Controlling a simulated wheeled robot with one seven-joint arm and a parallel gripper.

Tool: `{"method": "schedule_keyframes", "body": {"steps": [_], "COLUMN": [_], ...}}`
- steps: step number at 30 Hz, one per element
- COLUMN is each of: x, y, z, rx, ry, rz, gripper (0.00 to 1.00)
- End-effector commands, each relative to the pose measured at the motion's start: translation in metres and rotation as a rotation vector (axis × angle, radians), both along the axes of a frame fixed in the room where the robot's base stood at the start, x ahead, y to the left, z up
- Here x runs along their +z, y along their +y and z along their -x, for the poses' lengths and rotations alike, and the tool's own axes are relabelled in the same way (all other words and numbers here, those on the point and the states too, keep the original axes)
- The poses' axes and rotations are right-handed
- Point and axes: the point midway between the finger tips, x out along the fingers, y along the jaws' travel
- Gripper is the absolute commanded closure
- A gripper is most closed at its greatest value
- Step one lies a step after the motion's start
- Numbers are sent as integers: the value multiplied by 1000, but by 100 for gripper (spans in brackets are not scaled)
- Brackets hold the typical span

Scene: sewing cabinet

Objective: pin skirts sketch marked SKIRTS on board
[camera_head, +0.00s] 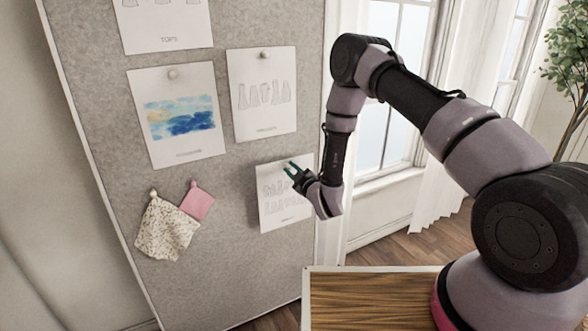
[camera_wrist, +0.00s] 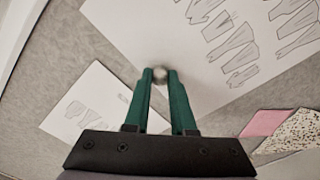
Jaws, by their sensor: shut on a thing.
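A white sketch sheet (camera_head: 284,213) with rows of grey garment drawings is flat against or close to the grey board (camera_head: 235,200) at its lower right. Its label is too small to read. My gripper (camera_head: 291,168) is at the sheet's upper part and covers some of it. In the wrist view, my gripper's green fingers (camera_wrist: 160,78) are shut on a round grey pin head (camera_wrist: 161,73) at the edge of the sketch sheet (camera_wrist: 140,30). I cannot tell whether the pin is in the board.
Other pinned sheets hang above: a garment sketch (camera_head: 262,118), a blue watercolour (camera_head: 178,145) and a sheet marked TOPS (camera_head: 165,27). A floral swatch (camera_head: 167,230) and a pink swatch (camera_head: 197,202) hang to the left. A wooden tabletop (camera_head: 370,300) is below.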

Motion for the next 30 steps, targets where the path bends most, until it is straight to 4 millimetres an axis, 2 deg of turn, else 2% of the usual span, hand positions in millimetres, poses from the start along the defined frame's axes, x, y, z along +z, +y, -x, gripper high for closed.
{"method": "schedule_keyframes", "body": {"steps": [18, 30], "x": [1, 1], "y": [24, 28], "z": [-42, -49], "rx": [-1, 0], "ry": [-1, 0], "rz": [-1, -1], "gripper": [100, 100]}}
